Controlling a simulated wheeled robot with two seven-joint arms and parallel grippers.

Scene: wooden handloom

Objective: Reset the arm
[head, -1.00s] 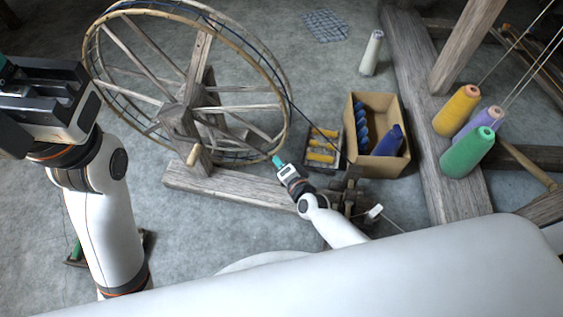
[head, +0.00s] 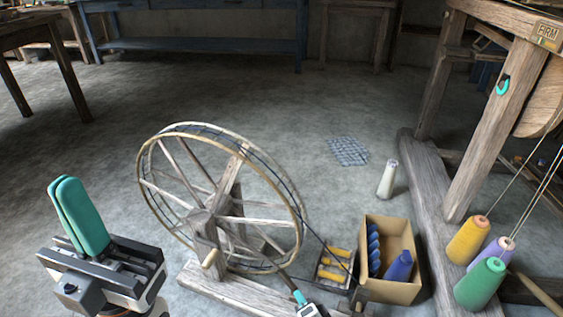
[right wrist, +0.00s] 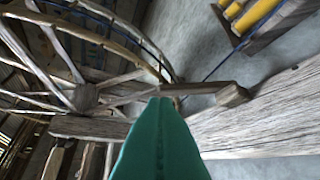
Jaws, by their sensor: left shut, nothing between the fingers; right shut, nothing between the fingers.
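My left gripper (head: 78,216) is in the lower left of the head view, pointing up, with its teal fingers together and nothing between them. My right gripper (head: 299,298) shows at the bottom middle of the head view, just below the spinning wheel (head: 225,218). Its teal fingers (right wrist: 161,135) are closed and empty in the right wrist view. There the wheel's wooden crank handle (right wrist: 228,94) and base beam (right wrist: 260,118) lie beyond the fingertips. I cannot tell whether they touch. Most of my right arm is outside the head view.
A cardboard box (head: 405,288) with blue yarn and a tray (head: 334,268) of yellow spools stand right of the wheel. Yarn cones (head: 467,241) stand by the loom frame (head: 481,145).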

